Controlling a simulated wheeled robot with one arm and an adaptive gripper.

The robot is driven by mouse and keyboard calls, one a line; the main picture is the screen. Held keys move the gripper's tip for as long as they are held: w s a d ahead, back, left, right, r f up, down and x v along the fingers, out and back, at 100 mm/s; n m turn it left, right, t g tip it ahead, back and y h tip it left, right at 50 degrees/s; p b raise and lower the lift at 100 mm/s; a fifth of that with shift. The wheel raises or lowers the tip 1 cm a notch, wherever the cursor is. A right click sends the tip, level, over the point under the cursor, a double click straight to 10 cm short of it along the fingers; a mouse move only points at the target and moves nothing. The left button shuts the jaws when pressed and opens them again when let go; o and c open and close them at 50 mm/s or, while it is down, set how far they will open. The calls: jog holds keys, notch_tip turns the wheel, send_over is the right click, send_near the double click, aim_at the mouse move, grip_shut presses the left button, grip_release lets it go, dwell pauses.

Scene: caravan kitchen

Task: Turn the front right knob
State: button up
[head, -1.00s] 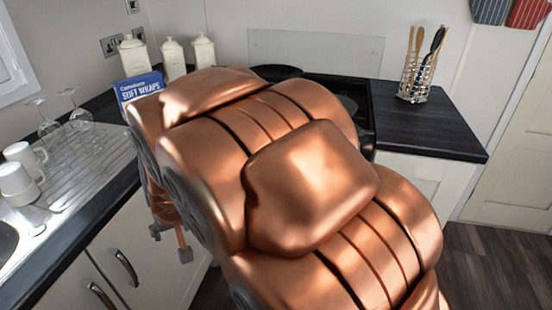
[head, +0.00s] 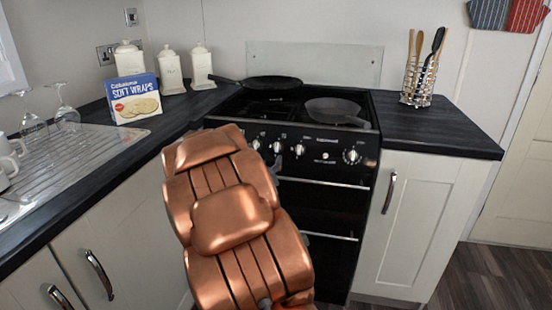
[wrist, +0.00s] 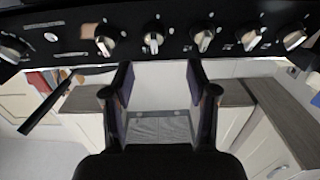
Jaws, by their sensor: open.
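The black stove (head: 322,185) has a row of silver knobs along its front panel. The rightmost knob (head: 352,156) stands apart from the others, past a gap; another knob (head: 299,150) is left of that gap. Which one is the front right knob, I cannot tell from markings. In the wrist view, the knobs line the top of the picture, one of them (wrist: 152,38) roughly centred above my gripper (wrist: 159,76). The gripper's two fingers are spread, with nothing between them and no knob touched. In the head view my arm hides most of the gripper.
A frying pan (head: 333,110) and a dark pan (head: 270,83) sit on the hob. A utensil holder (head: 418,82) stands on the right counter (head: 435,130). A wraps box (head: 135,100) and white canisters are at left. The floor at right is clear.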

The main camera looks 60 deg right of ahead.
aim_at(276, 148)
jog(key=shift+h, duration=0.3)
jog(key=shift+s+x, duration=0.15)
jog(key=shift+x, duration=1.9)
jog(key=shift+s+x, duration=0.2)
jog(key=shift+x, duration=1.85)
jog(key=shift+d, duration=0.1)
jog(key=shift+c, duration=0.4)
grip_shut()
